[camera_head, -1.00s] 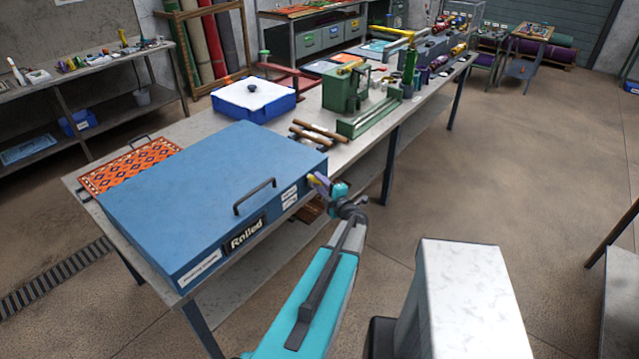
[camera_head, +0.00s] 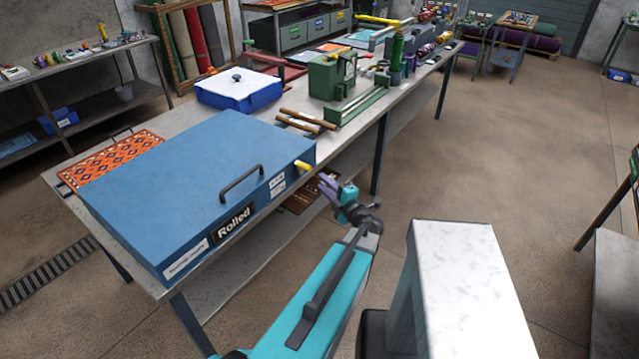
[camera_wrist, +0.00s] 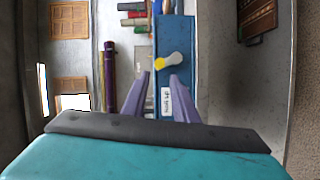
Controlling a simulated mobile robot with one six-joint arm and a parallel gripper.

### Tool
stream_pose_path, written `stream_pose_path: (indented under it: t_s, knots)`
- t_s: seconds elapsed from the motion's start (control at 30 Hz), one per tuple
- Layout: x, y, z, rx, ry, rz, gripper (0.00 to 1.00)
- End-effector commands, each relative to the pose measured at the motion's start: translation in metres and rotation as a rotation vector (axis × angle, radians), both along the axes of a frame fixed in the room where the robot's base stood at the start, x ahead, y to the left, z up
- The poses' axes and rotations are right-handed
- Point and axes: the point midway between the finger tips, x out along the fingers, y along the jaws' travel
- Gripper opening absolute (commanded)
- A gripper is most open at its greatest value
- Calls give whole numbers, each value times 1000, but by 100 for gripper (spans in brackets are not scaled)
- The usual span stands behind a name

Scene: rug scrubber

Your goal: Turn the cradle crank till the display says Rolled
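The blue box-shaped machine (camera_head: 185,185) lies on the long workbench, with a black handle on its top. Its display (camera_head: 235,222) on the front face reads "Rolled". The yellow crank (camera_head: 303,166) sticks out near the right end of the front face. In the wrist view the crank (camera_wrist: 168,62) shows a rounded yellow knob and a pale end, ahead of the fingers and apart from them. My gripper (camera_head: 326,184) is to the right of the crank, off the bench's front edge. In the wrist view my gripper (camera_wrist: 161,85) has its two purple fingers spread with nothing between them.
An orange patterned rug (camera_head: 115,158) lies at the machine's back left. A blue tub with a white lid (camera_head: 238,88), brown rods (camera_head: 305,121) and a green machine (camera_head: 332,75) stand farther along the bench. Open floor lies right of the bench.

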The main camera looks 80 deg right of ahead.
Motion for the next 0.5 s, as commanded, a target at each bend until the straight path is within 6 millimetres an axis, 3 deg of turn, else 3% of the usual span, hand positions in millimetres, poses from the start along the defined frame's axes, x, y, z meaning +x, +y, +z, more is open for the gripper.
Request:
stream_pose_path:
  t_s: [0.2,0.5]
  knots:
    - [-10,13,0,0,0,0,26]
    - [-12,15,1,1,0,1,26]
